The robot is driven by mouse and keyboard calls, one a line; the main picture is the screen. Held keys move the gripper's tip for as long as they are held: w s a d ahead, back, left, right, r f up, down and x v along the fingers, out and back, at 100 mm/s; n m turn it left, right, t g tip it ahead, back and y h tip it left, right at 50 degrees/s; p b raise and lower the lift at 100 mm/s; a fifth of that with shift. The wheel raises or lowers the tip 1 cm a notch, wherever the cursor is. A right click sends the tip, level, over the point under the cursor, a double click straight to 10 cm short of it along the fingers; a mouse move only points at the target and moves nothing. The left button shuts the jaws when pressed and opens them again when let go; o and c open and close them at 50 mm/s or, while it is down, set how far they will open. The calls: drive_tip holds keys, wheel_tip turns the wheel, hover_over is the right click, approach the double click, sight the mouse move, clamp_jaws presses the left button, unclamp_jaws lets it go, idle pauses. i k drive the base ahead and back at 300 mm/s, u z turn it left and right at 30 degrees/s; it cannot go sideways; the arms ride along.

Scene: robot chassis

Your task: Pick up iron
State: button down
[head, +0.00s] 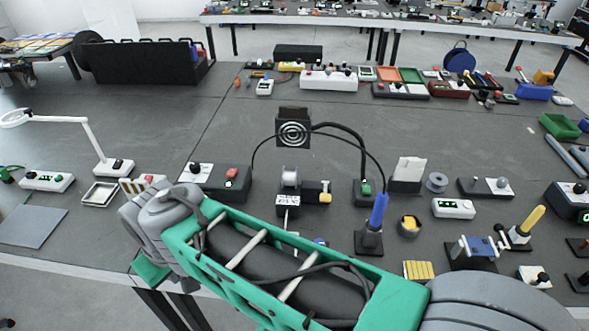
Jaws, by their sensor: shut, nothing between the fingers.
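A soldering iron with a blue handle (379,210) stands upright in a small dark stand (369,242) near the front middle of the workbench. A second iron-like tool with a yellow handle (533,219) leans in a holder at the right. I cannot tell which of the two is the iron meant. My green and grey arm crosses the bottom of the view, in front of the bench's near edge. My gripper does not show in the head view.
A magnifier lamp (90,138) stands at the left. A fume extractor (293,132) with looping cables stands behind the blue-handled iron. A small pot (409,226) and a yellow block (418,270) are close to its right. The dark bench (220,125) has bare room behind the lamp.

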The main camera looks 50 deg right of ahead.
sight(374, 223)
drive_tip(key=z, duration=0.1)
drive_tip(key=k, duration=0.5)
drive_tip(key=z, duration=1.7)
